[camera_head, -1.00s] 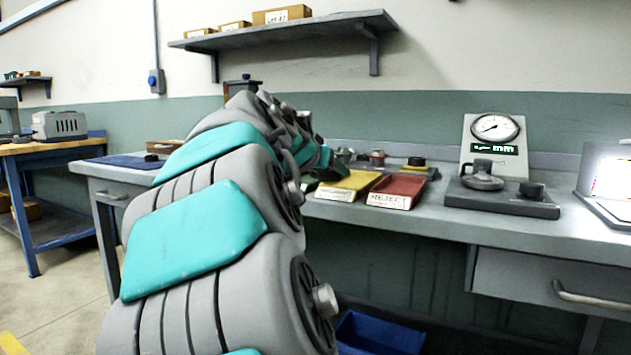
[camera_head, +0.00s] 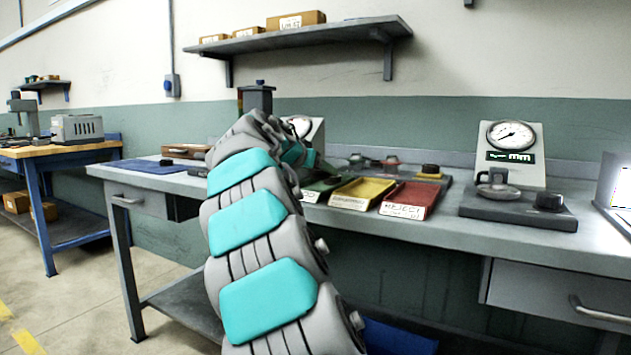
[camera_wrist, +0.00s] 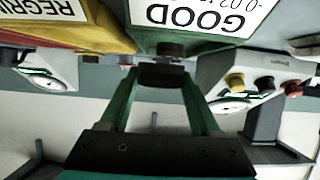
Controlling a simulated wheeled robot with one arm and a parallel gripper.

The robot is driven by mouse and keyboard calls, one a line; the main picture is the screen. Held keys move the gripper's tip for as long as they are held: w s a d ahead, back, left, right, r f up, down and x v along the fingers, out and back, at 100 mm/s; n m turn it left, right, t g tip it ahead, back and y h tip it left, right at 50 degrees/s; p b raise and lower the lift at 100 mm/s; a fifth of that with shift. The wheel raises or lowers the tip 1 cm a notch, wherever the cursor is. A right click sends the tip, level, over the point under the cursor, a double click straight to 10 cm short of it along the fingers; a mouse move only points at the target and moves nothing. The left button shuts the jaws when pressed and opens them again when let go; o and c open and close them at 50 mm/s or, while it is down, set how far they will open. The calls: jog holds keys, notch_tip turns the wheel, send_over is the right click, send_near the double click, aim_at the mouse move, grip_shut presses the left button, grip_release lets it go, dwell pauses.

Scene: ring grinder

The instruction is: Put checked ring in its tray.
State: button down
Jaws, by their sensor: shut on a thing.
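In the wrist view my gripper (camera_wrist: 162,75) is shut on a small dark piece, taken to be the checked ring (camera_wrist: 170,49); it is seen edge-on and its shape is unclear. The green GOOD tray (camera_wrist: 150,42) is right at the fingertips; I cannot tell whether the piece is over it or touching it. The yellow REGRIND tray (camera_wrist: 75,36) is beside it at upper left. In the head view the green tray (camera_head: 322,185), yellow tray (camera_head: 362,194) and red REJECT tray (camera_head: 410,200) stand in a row. My arm hides the gripper there.
A dial gauge (camera_head: 514,150) on a dark base stands right of the trays; another gauge (camera_head: 304,127) is behind my arm. Small knobbed parts (camera_head: 391,163) sit behind the trays. A blue mat (camera_head: 150,166) lies at the bench's left. A shelf (camera_head: 300,38) hangs above.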

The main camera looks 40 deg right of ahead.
jog(key=shift+w+d+f, duration=0.1)
jog(key=shift+w+d, duration=0.05)
jog(key=shift+w, duration=0.4)
jog(key=shift+w+d+f, duration=0.1)
jog(key=shift+w, duration=0.45)
jog(key=shift+f, duration=1.65)
jog(key=shift+f, duration=0.15)
jog(key=shift+c, duration=1.9)
grip_release()
jog(key=shift+r, duration=0.25)
jog(key=v, duration=1.2)
jog(key=shift+b, duration=0.45)
jog(key=shift+w, duration=0.1)
